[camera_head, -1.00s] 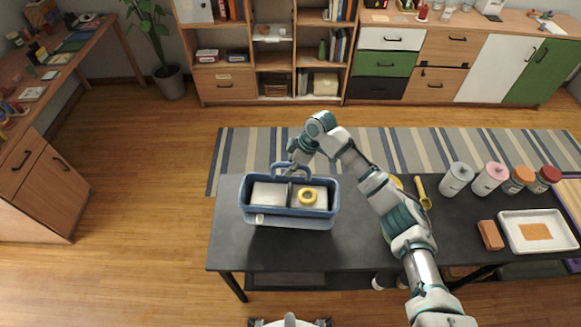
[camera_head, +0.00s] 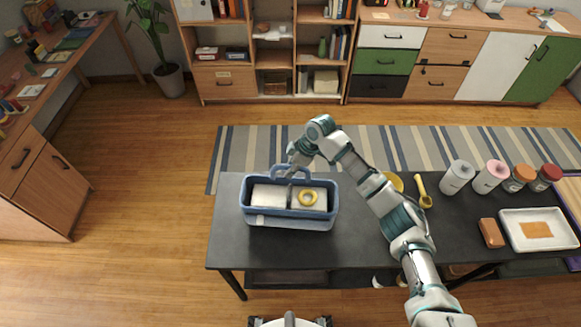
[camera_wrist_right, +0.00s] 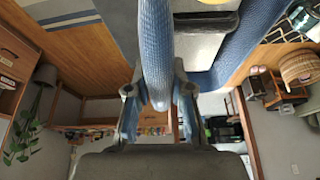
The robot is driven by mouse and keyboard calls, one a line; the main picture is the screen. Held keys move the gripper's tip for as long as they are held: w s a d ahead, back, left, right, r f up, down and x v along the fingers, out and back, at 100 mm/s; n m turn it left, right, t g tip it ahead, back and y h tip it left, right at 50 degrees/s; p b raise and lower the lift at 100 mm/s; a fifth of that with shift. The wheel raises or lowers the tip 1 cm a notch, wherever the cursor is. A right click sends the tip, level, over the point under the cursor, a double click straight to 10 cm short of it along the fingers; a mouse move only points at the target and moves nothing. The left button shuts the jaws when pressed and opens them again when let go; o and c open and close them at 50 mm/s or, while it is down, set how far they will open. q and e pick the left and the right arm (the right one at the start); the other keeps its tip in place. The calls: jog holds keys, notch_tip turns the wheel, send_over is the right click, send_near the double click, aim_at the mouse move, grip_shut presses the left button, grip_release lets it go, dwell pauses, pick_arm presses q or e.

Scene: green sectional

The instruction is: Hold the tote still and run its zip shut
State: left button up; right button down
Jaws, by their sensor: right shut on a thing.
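The blue tote (camera_head: 290,222) stands open on the dark table, towards its left end. Inside it are pale boxy contents and a yellow ring (camera_head: 308,197). My right gripper (camera_head: 298,170) is at the tote's far side, at its raised handle. In the right wrist view, the fingers of my right gripper (camera_wrist_right: 158,108) are closed around the blue handle (camera_wrist_right: 156,50). A small pale tag (camera_head: 260,219) shows on the tote's near wall. I cannot make out the zip or its pull. My left gripper is not in view.
The dark table (camera_head: 350,250) is bare in front of and right of the tote. A yellow-handled tool (camera_head: 422,192), several bottles (camera_head: 490,177), a brown block (camera_head: 491,232) and a white tray (camera_head: 510,232) lie to the right. My right arm crosses the table's middle.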

jog(key=shift+f, duration=0.55)
jog(key=shift+f+b, duration=0.3)
jog(key=shift+f, duration=0.5)
jog(key=shift+r, duration=0.1)
dwell(0.4)
